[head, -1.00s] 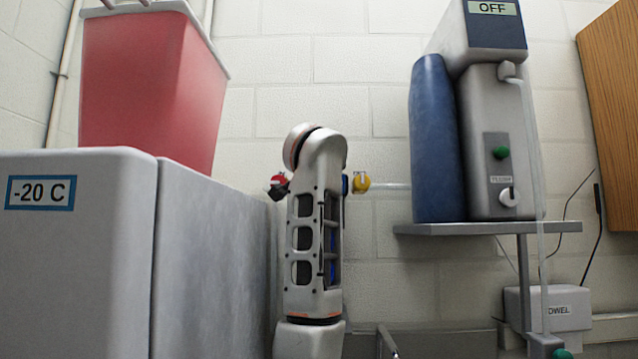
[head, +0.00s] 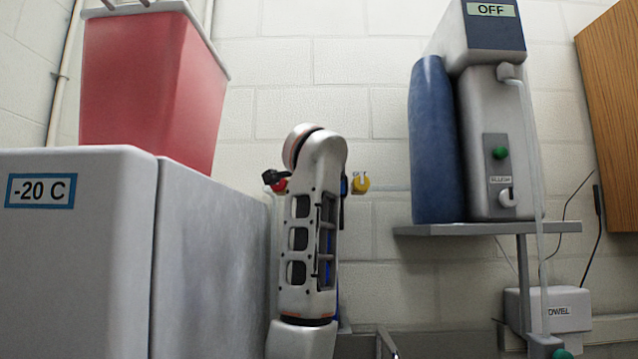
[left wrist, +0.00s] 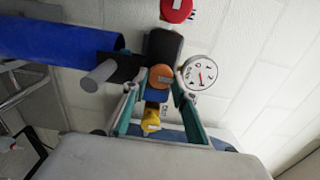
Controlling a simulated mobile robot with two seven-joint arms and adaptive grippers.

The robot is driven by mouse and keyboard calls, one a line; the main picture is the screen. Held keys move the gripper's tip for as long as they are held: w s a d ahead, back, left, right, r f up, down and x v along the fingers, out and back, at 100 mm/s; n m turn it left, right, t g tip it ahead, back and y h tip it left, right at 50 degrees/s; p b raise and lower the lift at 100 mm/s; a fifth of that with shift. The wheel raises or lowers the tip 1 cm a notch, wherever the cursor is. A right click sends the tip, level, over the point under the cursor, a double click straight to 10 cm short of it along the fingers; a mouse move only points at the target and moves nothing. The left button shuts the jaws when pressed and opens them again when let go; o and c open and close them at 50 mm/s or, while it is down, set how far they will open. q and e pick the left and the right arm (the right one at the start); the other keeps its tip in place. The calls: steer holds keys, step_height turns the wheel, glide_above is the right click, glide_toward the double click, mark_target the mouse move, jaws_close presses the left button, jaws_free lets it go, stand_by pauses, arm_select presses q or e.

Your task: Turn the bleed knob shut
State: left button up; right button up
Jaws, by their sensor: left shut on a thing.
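In the left wrist view, the two teal fingers of my left gripper (left wrist: 161,82) are closed on the sides of a round orange knob (left wrist: 161,75) with a pale mark on its face. I cannot read a label on this knob. A red knob (left wrist: 177,9) is above it and a yellow knob (left wrist: 151,121) below it in that view. A round white gauge (left wrist: 199,72) is right beside the fingers. In the head view my left arm hides the orange knob and most of the gripper. The red knob (head: 280,186) and yellow knob (head: 360,184) show on either side. My right gripper is not in view.
A blue cylinder (left wrist: 60,40) lies close to the fingers in the wrist view. A grey -20 C cabinet (head: 210,230) with a red bin (head: 150,85) stands left of my arm. A shelf (head: 480,229) with a grey unit (head: 495,140) is at the right.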

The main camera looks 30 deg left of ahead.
arm_select(q)
steer(key=o, duration=1.1)
steer(key=shift+c, duration=0.2)
steer(key=v, duration=1.2)
